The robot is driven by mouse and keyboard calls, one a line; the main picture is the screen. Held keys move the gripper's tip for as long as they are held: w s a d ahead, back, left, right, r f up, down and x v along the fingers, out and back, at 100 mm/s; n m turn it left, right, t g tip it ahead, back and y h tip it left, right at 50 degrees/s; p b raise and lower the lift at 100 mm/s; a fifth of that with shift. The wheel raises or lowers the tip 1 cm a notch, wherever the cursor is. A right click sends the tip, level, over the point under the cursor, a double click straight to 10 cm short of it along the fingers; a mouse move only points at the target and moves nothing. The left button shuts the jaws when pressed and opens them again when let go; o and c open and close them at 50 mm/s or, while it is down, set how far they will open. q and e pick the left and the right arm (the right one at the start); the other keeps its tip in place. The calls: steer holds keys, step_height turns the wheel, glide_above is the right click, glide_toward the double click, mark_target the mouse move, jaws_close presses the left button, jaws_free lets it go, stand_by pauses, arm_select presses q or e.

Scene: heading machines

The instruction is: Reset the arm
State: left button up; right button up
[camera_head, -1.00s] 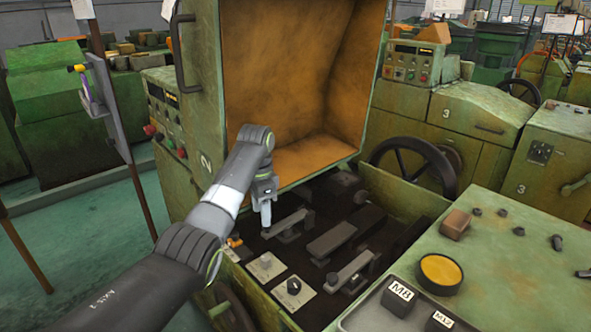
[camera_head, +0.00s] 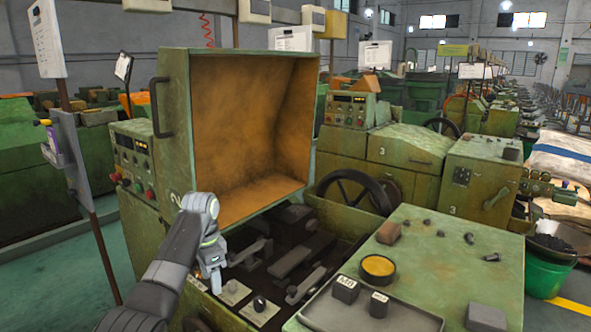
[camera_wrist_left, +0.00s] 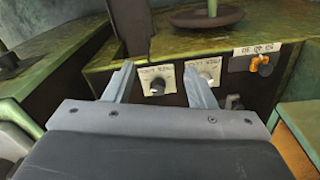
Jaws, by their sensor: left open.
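My left arm comes in from the lower left in the head view. Its gripper (camera_head: 215,281) points down over the left front corner of the open machine bay, near the two small knob plates. In the left wrist view the two fingers of the gripper (camera_wrist_left: 160,88) are spread apart with nothing between them. Beyond the fingers a black knob (camera_wrist_left: 157,86) on a white label plate and a grey knob (camera_wrist_left: 207,77) show. My right gripper is in neither view.
The green machine's raised cover (camera_head: 245,55) stands open behind the arm. A handwheel (camera_head: 352,192) is to the right. The green worktop (camera_head: 440,265) holds a yellow-topped round tin (camera_head: 378,267) and a grey tray (camera_head: 400,318) with labelled blocks. A signpost (camera_head: 105,250) stands at left.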

arm_select(q)
steer(key=s+a+f+n+t, duration=0.1)
steer(key=s+a+f+n, duration=0.2)
steer(key=s+f, duration=0.65)
steer(key=s+a+f+n+t, duration=0.1)
steer(key=s+a+f+n, duration=0.15)
steer(key=s+f, duration=0.7)
steer(key=s+a+r+n+t+y, duration=0.1)
steer(key=s+a+n, duration=0.15)
steer(key=s, duration=1.05)
steer(key=s+a+r+n+t+y, duration=0.1)
steer(key=s+a+n, duration=0.15)
steer(key=s, duration=1.15)
step_height(320, 180, down, 24)
steer(key=w+g, duration=0.1)
steer(key=g, duration=0.1)
steer(key=s+f+g+h, duration=0.1)
steer(key=s+f, duration=1.4)
steer(key=f, duration=0.2)
steer(key=shift+s+d, duration=0.2)
steer(key=shift+d, duration=0.05)
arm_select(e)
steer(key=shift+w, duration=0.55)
